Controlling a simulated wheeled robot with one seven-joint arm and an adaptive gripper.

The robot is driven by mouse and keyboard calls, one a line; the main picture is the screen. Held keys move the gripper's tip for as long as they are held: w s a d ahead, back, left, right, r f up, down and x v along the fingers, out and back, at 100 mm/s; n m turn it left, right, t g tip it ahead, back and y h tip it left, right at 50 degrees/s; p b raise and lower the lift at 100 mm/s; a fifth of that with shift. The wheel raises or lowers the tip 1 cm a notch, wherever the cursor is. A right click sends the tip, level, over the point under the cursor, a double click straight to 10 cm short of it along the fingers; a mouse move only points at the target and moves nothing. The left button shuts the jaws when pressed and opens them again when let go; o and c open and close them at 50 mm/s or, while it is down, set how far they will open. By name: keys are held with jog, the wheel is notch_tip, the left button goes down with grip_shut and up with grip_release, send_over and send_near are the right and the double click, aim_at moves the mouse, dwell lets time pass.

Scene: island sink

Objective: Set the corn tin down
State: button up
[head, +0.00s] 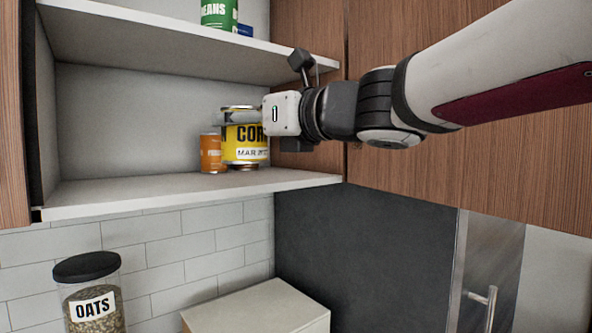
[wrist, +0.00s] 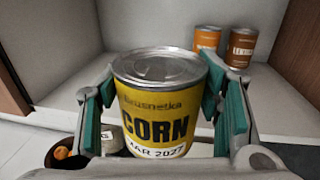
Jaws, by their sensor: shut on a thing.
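The corn tin (head: 245,151) is yellow with a silver lid and stands upright at the lower open shelf (head: 110,194), near its right end. It also fills the middle of the wrist view (wrist: 158,105). My gripper (head: 240,117) is shut on it, with one teal-padded finger on each side in the wrist view (wrist: 160,98). The tin's base is close to the shelf surface in the head view. I cannot tell whether it touches. The base is hidden in the wrist view.
An orange tin (head: 211,153) stands left of the corn tin; in the wrist view it (wrist: 207,39) is behind, beside a brown lentils tin (wrist: 241,46). The shelf's left part is clear. An upper shelf (head: 180,38) holds a green tin (head: 219,14). An oats jar (head: 90,296) stands below.

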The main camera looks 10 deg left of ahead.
jog(key=w+a+p, duration=0.1)
jog(key=w+a, duration=0.2)
jog(key=w+a+f+p, duration=0.1)
jog(key=w+a, duration=0.2)
jog(key=w, duration=0.1)
jog(key=w+a+p, duration=0.1)
jog(key=w+a, duration=0.2)
jog(key=shift+w+a+f, duration=0.25)
jog(key=shift+a+f, duration=0.05)
jog(key=shift+f, duration=0.05)
notch_tip(320, 180, down, 3)
jog(key=shift+r+p, duration=0.15)
jog(key=shift+p, duration=0.45)
jog(key=shift+f, duration=0.2)
jog(key=o, duration=1.6)
jog(key=shift+f, duration=0.15)
jog(key=shift+o, duration=0.2)
